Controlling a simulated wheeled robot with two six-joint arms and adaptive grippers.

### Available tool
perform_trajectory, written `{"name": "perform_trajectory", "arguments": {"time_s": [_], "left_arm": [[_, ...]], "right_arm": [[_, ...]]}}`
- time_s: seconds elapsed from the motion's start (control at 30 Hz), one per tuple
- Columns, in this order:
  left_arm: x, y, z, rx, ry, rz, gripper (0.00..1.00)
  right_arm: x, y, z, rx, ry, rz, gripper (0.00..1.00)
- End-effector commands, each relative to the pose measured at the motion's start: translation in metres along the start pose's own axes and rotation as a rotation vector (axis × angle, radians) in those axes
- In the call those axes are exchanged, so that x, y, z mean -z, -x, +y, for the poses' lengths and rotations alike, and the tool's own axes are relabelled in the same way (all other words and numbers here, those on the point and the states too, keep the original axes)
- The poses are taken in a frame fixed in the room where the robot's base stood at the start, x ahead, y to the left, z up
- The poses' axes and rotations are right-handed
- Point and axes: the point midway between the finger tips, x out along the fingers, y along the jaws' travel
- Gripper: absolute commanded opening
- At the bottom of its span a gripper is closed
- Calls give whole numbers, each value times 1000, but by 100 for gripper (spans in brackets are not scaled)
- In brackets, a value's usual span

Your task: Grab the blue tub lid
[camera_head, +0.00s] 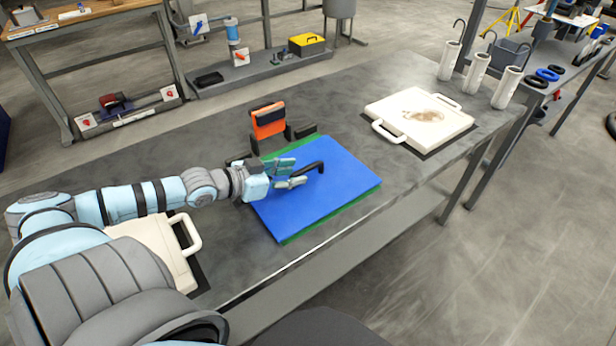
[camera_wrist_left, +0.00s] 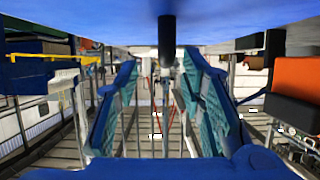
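The blue tub lid (camera_head: 335,195) lies flat on a green-edged base on the grey bench. It has a black bar handle (camera_head: 312,167) on top. In the left wrist view the lid (camera_wrist_left: 100,25) fills the upper edge and its handle (camera_wrist_left: 166,45) hangs into the gap between the fingers. My left gripper (camera_head: 291,173) is low over the lid at the handle's left end. Its fingers (camera_wrist_left: 160,105) are spread on both sides of the handle, with gaps visible. My right gripper is not in view.
An orange and black block (camera_head: 268,120) stands behind the lid. A white plate with handles (camera_head: 420,115) lies to the right, and another white plate (camera_head: 150,240) lies near my left arm. Several white cylinders stand at the bench's far right. Bare bench lies between lid and right plate.

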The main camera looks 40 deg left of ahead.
Motion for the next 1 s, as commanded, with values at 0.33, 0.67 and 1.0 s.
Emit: {"name": "perform_trajectory", "arguments": {"time_s": [0.33, 0.67, 1.0], "left_arm": [[-2, -44, -6, -6, 4, 10, 36], [4, -59, -5, -7, 0, 0, 36], [4, -59, -5, -6, 1, 1, 0]], "right_arm": [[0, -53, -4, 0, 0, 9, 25], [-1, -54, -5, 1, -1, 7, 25], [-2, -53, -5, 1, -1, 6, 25]]}}
